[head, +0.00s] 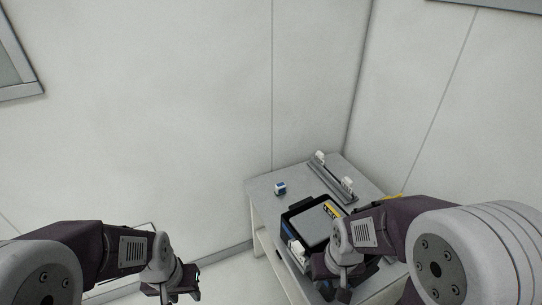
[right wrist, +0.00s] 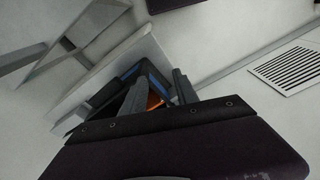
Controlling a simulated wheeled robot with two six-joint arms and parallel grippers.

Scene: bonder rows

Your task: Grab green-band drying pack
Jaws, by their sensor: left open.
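No green band can be made out on anything in view, so I cannot tell which item is the green-band drying pack. A small blue-and-white item (head: 280,188) sits on the bare left part of the table. My right gripper (head: 335,288) is over the table's near side, by the black bin; in the right wrist view its fingers (right wrist: 159,88) are apart, with something orange (right wrist: 154,101) visible between and beyond them. My left gripper (head: 182,290) is open and empty, left of the table and away from it.
The grey table (head: 264,196) stands in a wall corner. On it are a black bin (head: 296,207) with a grey panel (head: 308,228), white items (head: 297,248) and a yellow label (head: 332,210), and a grey rail (head: 332,178) with white blocks (head: 347,183). The table's left back is mostly clear.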

